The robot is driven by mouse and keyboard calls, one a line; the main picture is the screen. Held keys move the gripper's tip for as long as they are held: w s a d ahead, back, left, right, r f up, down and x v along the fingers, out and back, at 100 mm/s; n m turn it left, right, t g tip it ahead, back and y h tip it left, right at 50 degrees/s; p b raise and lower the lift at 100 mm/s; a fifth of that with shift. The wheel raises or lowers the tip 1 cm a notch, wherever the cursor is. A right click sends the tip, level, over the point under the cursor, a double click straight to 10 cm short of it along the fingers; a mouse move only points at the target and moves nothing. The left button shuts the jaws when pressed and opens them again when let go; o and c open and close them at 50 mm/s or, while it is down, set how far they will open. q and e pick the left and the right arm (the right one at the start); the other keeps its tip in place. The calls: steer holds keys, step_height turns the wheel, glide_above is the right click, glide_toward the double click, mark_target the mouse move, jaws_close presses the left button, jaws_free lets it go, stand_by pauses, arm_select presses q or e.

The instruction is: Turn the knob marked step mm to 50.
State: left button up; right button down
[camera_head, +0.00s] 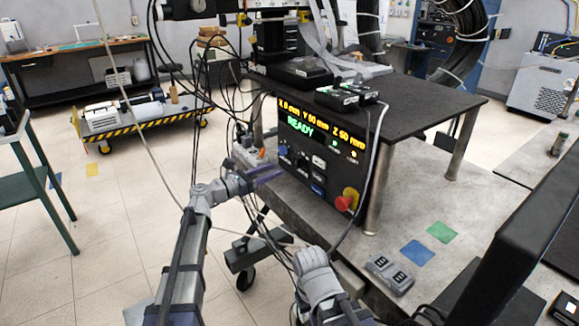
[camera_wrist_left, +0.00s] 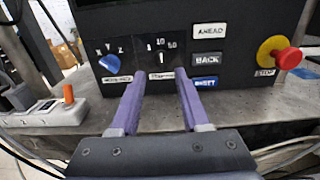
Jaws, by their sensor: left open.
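The control panel (camera_head: 318,160) stands upright under the black tabletop, its display lit with READY and X, Y, Z values in mm. In the left wrist view, the black step knob (camera_wrist_left: 162,58) sits below a row of numbers ending in 50; its white mark appears to point up at the middle number, 10. A blue knob (camera_wrist_left: 109,63) marked X, Y, Z is to its left. My left gripper (camera_head: 268,174) is open with its purple fingers toward the panel; in the wrist view its fingertips (camera_wrist_left: 161,73) flank the label below the step knob. Nothing is between them. My right gripper is not visible.
AHEAD (camera_wrist_left: 210,31), BACK (camera_wrist_left: 208,59) and blue RESET (camera_wrist_left: 205,83) buttons are right of the step knob. A red stop button (camera_head: 344,202) on yellow is farther right. A power strip (camera_wrist_left: 50,112) lies left. Several cables hang around the panel's left side.

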mark_target(296, 162)
arm_select(q)
steer(key=shift+x, duration=3.9)
steer(key=shift+s, duration=0.1)
steer(key=shift+c, duration=0.2)
jaws_close()
